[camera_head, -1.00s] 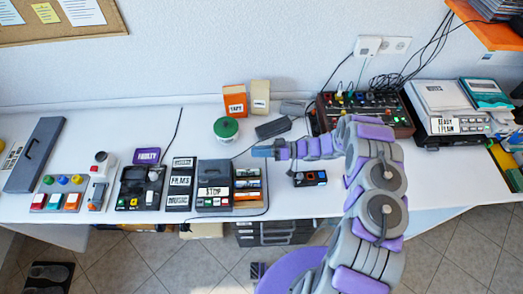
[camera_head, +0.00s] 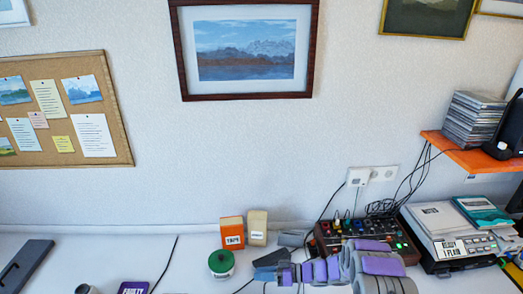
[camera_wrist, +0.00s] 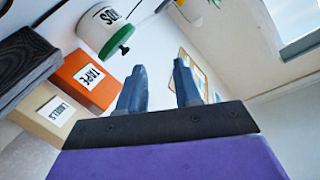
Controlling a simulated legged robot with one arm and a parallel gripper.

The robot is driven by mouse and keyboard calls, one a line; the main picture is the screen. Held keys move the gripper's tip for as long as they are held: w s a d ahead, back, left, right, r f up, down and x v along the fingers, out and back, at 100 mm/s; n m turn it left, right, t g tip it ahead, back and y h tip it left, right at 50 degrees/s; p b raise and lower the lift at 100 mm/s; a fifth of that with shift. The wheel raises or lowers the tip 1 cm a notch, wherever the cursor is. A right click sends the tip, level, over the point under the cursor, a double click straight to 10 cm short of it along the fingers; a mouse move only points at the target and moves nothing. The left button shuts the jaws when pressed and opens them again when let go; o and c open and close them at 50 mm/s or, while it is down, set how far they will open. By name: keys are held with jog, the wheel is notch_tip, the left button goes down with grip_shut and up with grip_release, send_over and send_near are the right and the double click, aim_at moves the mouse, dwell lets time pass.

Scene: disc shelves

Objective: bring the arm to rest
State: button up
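My gripper (camera_wrist: 160,88) shows in the wrist view with its two blue fingers apart and nothing between them. In the head view my grey and purple arm reaches in from the lower right over the white table (camera_head: 60,243). The blue gripper end (camera_head: 270,271) points left, above the table in front of the orange tape box. From the head view I cannot tell its finger opening.
An orange tape box (camera_head: 232,232), a beige labels box (camera_head: 257,227) and a green-lidded white tub (camera_head: 221,263) stand near the gripper. A control box (camera_head: 350,232) with cables is behind my arm. A printer-like machine (camera_head: 450,235) stands right, below an orange shelf (camera_head: 470,155).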

jog(key=w+d+r+m+t+h, duration=0.3)
jog(key=w+d+r+t+h, duration=0.6)
jog(key=w+d+r, duration=0.5)
jog(key=s+d+r+m+g+h, duration=0.1)
jog(key=s+d+r+m+h, duration=0.3)
jog(key=s+d+r+h, duration=0.6)
jog(key=s+d+r+m+g+h, duration=0.1)
jog(key=s+r+m+g, duration=0.35)
jog(key=s, duration=1.15)
jog(key=s+a+g+y, duration=0.1)
jog(key=s+a, duration=0.3)
jog(key=s, duration=0.6)
jog(key=s+a+r+n+g+y, duration=0.1)
jog(key=s+a+g, duration=0.2)
jog(key=s, duration=0.7)
jog(key=s+a+g+y, duration=0.2)
jog(key=s+a+g, duration=0.1)
jog(key=s, duration=0.7)
jog(key=shift+s+a+r, duration=0.15)
jog(key=shift+a+r, duration=0.1)
jog(key=shift+a, duration=0.6)
jog(key=shift+n, duration=0.25)
